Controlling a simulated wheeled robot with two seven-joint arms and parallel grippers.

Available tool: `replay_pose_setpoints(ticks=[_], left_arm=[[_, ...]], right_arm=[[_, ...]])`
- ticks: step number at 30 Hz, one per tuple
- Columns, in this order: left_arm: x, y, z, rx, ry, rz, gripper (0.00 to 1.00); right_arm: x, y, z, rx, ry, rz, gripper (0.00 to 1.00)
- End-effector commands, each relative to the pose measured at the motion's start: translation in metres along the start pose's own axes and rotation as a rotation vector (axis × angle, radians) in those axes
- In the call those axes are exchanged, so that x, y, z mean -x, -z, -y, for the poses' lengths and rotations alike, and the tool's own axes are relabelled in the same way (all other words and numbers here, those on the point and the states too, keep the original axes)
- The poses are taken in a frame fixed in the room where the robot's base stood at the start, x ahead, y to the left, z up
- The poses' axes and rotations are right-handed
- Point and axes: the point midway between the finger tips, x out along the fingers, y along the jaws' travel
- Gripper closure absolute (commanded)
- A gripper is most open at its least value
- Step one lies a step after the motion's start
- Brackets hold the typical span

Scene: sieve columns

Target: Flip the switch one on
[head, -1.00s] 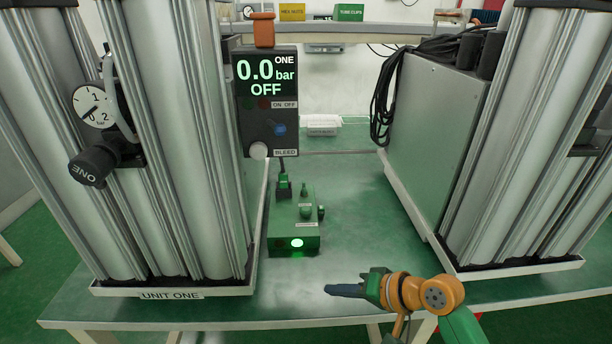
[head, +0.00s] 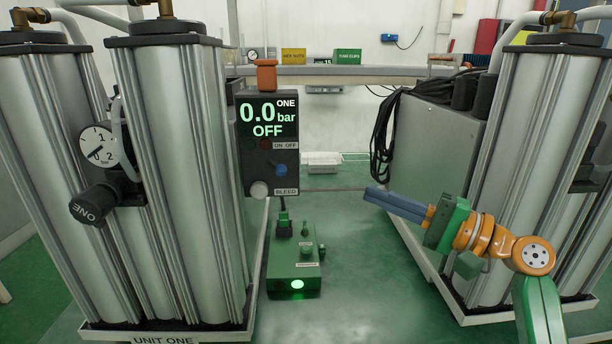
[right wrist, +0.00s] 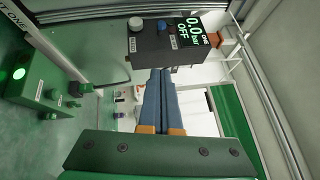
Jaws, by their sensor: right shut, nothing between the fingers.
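The dark control box (head: 268,185) marked ONE hangs between the columns. Its screen (head: 267,118) reads 0.0 bar OFF. Below are an ON OFF label (head: 286,145) beside dim green and red spots, a blue knob (head: 280,170) and a pale knob (head: 259,189) by the BLEED label. My right gripper (head: 373,193) is shut and empty, its blue fingers pointing left, apart from the box on its right. The right wrist view shows the shut fingertips (right wrist: 161,72) and the box (right wrist: 150,45) beyond them. My left gripper is not in view.
A green box (head: 294,273) with a lit green lamp stands on the table below. The UNIT ONE columns (head: 185,180) with a gauge (head: 97,146) stand left. A grey cabinet (head: 440,140) with black cables and more columns (head: 545,170) stand right.

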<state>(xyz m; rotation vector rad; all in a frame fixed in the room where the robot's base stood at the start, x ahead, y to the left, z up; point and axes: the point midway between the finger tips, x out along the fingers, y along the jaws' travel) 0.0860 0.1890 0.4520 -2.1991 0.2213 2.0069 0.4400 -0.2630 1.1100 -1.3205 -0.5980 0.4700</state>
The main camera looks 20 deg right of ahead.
Motion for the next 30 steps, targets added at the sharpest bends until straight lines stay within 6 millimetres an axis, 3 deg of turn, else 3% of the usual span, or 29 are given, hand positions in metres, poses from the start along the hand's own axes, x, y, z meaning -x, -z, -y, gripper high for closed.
replay_pose_setpoints(ticks=[5, 16, 18, 24, 30], left_arm=[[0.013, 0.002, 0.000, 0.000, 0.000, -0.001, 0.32], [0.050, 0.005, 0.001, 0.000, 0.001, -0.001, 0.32], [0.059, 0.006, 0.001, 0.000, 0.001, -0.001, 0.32], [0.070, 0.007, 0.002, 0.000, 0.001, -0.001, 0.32], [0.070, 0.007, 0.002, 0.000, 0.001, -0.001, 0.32]], right_arm=[[-0.019, -0.001, 0.004, -0.002, 0.001, 0.002, 1.00], [-0.100, -0.001, 0.005, -0.001, 0.001, 0.002, 1.00], [-0.110, -0.010, 0.005, 0.001, -0.003, 0.003, 1.00], [-0.126, -0.026, 0.002, 0.001, -0.002, 0.001, 1.00], [-0.129, -0.029, -0.001, 0.002, -0.002, 0.000, 1.00]])
